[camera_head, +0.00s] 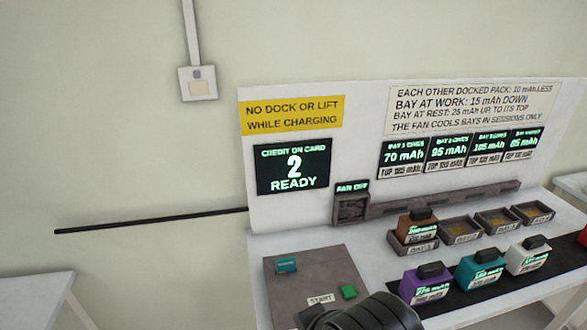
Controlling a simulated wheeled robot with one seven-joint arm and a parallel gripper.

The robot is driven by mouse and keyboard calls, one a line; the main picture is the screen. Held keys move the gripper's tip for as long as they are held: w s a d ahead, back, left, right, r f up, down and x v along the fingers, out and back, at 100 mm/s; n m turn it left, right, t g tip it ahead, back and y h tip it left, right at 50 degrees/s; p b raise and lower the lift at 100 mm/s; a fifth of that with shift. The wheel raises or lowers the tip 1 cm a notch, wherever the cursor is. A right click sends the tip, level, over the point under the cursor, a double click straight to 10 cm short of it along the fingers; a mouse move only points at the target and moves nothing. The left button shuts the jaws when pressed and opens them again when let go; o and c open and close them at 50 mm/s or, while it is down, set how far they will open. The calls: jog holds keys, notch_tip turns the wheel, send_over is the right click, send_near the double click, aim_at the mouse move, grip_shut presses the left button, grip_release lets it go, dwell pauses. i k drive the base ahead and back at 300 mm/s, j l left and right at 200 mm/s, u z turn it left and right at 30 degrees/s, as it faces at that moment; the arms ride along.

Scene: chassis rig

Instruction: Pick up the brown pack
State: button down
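The brown pack (416,222) has a dark handle on top and a small green-lit readout too small to read surely. It sits upright in the leftmost grey bay (398,246) of a row on the white bench. My gripper's fingers do not show. A dark rounded part of my own arm is at the bottom edge, left of and nearer than the packs, apart from the brown pack.
Purple (424,284), teal (480,270) and white (527,256) packs stand on a black strip before the bays. The other bays look empty. A grey panel (312,268) bears a green START button (348,291). A sign (292,116) forbids docking or lifting while charging; the screen (293,168) reads 2, READY.

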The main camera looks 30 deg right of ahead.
aim_at(421, 226)
jog(key=z, duration=1.5)
